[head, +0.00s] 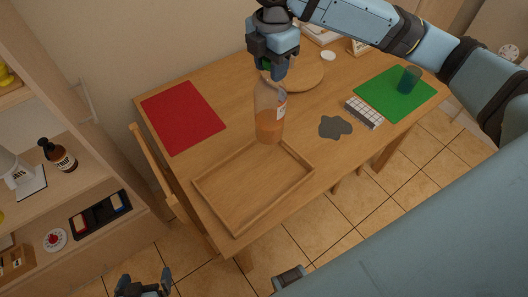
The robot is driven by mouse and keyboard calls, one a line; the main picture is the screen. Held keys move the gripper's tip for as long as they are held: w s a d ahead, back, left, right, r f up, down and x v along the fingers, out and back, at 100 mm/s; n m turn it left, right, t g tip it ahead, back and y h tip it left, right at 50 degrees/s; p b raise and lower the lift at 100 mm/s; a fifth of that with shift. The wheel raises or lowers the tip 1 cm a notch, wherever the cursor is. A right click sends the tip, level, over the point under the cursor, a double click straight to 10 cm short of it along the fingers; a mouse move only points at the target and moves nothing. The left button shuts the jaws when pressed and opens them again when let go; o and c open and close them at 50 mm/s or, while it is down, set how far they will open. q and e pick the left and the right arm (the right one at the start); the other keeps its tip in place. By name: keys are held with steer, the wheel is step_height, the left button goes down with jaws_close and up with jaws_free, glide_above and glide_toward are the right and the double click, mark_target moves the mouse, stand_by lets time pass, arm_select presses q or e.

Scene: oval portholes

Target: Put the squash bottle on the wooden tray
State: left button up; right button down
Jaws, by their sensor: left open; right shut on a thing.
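The squash bottle (269,112) is clear with orange liquid, a pale label and a dark green cap. My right gripper (273,66) is shut on it at the cap and neck, and the bottle hangs nearly upright. Its base shows at the far edge of the wooden tray (238,224); I cannot tell whether it touches the tray or the table. The tray is rectangular, low-rimmed and empty, near the front of the table. My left gripper (144,284) is open and empty at the bottom left, away from the table.
On the wooden table lie a red mat (183,116), a green mat (390,96) with a blue-green cup (409,79), a white box (364,112), a grey patch (335,127) and a round board (305,77). Shelves with a brown bottle (59,155) stand at left.

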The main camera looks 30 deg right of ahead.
mark_target(270, 125)
step_height(270, 125, down, 19)
steer(key=shift+r, duration=0.1)
stand_by(0.3)
steer(key=c, duration=0.7)
jaws_free()
